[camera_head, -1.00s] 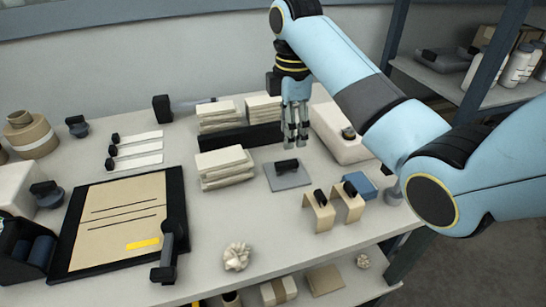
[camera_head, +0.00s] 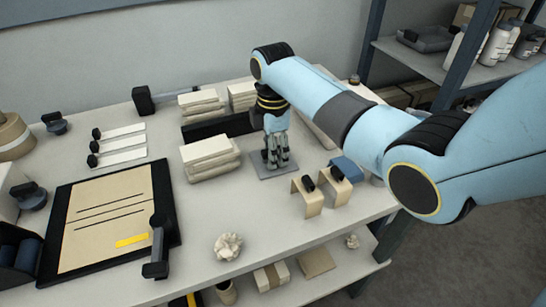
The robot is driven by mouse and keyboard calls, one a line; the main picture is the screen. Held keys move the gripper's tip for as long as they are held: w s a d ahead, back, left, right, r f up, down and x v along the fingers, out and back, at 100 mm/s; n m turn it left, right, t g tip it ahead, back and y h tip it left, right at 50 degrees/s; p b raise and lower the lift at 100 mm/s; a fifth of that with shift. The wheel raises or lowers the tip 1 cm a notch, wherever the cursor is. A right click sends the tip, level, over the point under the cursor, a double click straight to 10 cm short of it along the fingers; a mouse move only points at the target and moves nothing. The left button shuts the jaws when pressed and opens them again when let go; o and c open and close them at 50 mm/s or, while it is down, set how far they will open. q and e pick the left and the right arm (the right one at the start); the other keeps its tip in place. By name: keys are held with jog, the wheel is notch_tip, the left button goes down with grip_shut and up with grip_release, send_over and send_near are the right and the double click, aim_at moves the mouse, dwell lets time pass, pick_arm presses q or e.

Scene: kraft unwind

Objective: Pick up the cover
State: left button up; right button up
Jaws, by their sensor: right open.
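The cover appears to be the flat grey plate (camera_head: 288,171) lying on the worktable, right of a stack of pale folded paper. My right gripper (camera_head: 276,163) is open and points down over the plate, its fingers around the place of the plate's dark handle. The fingers hide most of the handle, and I cannot tell whether they touch it. My left gripper is not in view.
A stack of pale paper (camera_head: 210,158) stands close left of the gripper. Two bent tan stands (camera_head: 307,196) with black knobs and a blue block (camera_head: 347,169) are at the right. A crumpled paper ball (camera_head: 228,246) lies in front. The table between is clear.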

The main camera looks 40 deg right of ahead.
grip_shut()
jog(key=shift+r, duration=0.1)
dwell(0.3)
